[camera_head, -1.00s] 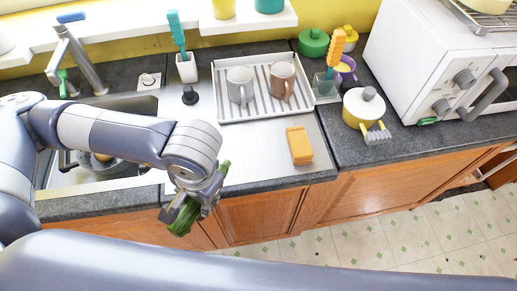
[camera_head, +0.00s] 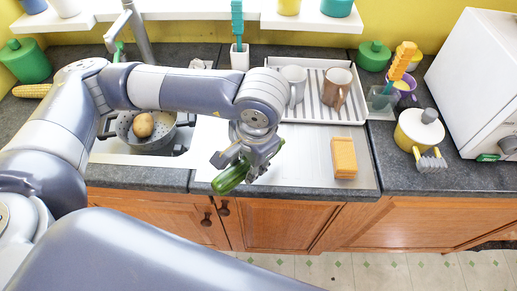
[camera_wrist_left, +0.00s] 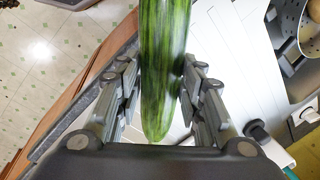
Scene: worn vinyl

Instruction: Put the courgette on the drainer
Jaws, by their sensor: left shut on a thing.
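The courgette (camera_head: 231,178) is dark green with paler streaks. My left gripper (camera_head: 245,168) is shut on it and holds it in the air near the counter's front edge. In the left wrist view the courgette (camera_wrist_left: 165,60) lies lengthwise between the two fingers. A white ribbed tray (camera_head: 318,113), which looks like a dish drainer, stands behind and to the right of the gripper. It holds a grey mug (camera_head: 294,84) and a brown mug (camera_head: 336,87), with bare ribs in front of them. My right gripper is not in view.
The steel draining board (camera_head: 300,160) lies below the tray. A yellow-orange sponge (camera_head: 344,158) sits on it at the right. A grey colander (camera_head: 126,129) with a potato (camera_head: 143,125) is in the sink at the left. A yellow pot (camera_head: 412,132) stands farther right.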

